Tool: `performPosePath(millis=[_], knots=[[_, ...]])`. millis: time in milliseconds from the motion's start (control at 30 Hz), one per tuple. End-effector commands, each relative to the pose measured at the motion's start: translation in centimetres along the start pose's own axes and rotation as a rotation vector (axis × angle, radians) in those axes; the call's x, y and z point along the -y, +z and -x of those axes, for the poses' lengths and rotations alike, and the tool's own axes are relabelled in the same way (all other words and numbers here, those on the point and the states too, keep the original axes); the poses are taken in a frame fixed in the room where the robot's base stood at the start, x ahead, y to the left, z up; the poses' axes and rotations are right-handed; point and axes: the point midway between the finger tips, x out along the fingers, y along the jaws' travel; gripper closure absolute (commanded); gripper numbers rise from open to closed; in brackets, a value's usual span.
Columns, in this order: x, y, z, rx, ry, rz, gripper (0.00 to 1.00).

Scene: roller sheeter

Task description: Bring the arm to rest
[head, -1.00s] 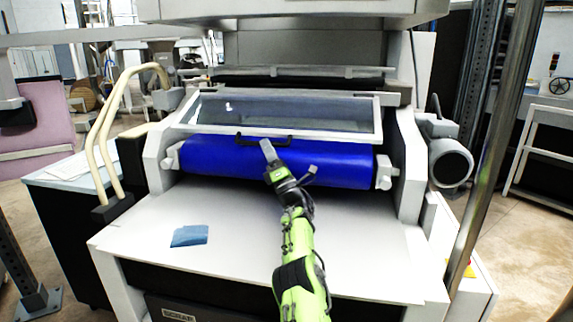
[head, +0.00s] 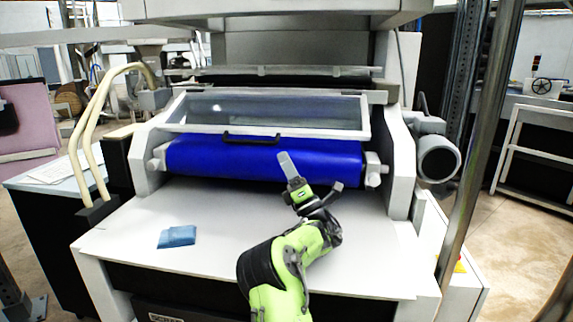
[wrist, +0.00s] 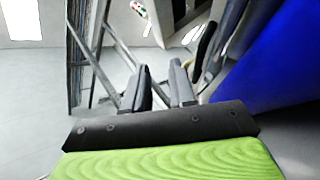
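My gripper (head: 288,163) is at the end of my green arm, above the white table of the sheeter and in front of the blue roller (head: 262,160). In the wrist view my gripper (wrist: 164,80) shows its two dark fingers apart, with nothing between them. The blue roller (wrist: 275,55) fills the right side of the wrist view. The clear guard (head: 265,110) with its black handle (head: 252,138) sits above the roller, and my gripper is apart from the handle.
A folded blue cloth (head: 177,237) lies on the left of the white table (head: 125,225). A grey post (head: 478,140) stands at the right. Cream curved rails (head: 88,130) stand at the left.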

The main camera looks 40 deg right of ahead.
Motion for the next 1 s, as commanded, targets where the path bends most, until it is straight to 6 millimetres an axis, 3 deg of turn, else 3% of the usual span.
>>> performPosePath(millis=[367, 467, 600, 667, 767, 867, 1000], knots=[[0.1, 0.0, 0.0, 0.001, -0.002, 0.000, 0.75], [-0.2, 0.9, -0.6, 0.047, -0.036, -0.040, 0.75], [-1.1, 4.3, -1.9, 0.282, -0.222, -0.321, 0.75], [-1.4, 4.7, -1.6, 0.398, -0.332, -0.513, 0.75], [-2.5, 2.8, -0.1, 0.557, -0.530, -0.856, 0.75], [-5.3, -2.1, 2.6, 0.661, -0.761, -1.193, 0.75], [-12.3, -10.1, 8.5, 0.729, -1.134, -1.530, 0.75]])
